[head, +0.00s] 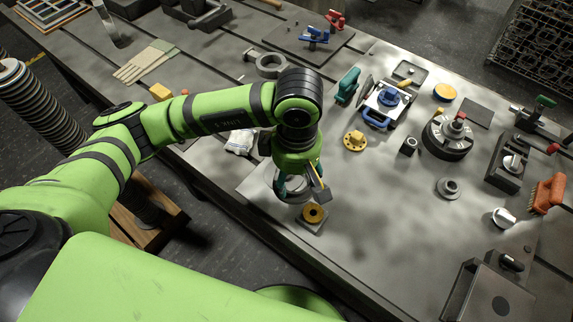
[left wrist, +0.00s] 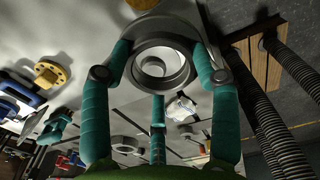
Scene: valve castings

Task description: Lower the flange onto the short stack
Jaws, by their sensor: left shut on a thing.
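My left gripper (head: 296,186), with teal fingers, is shut on a grey ring-shaped flange (head: 285,188), low over the table's near edge. In the left wrist view the flange (left wrist: 181,76) sits between the teal fingers, its round bore facing the camera. A yellow ring on a grey square plate (head: 313,228), which looks like the short stack, stands just in front of the gripper in the head view. The held flange is beside it, not over it. The gap beneath the flange is hard to judge. My right gripper is not in view.
A yellow flange (head: 355,141) and a grey flange (head: 448,188) lie farther right on the table. A small dark block (head: 408,146) and a round dark chuck (head: 447,138) stand beyond. The table between the stack and the grey flange is clear.

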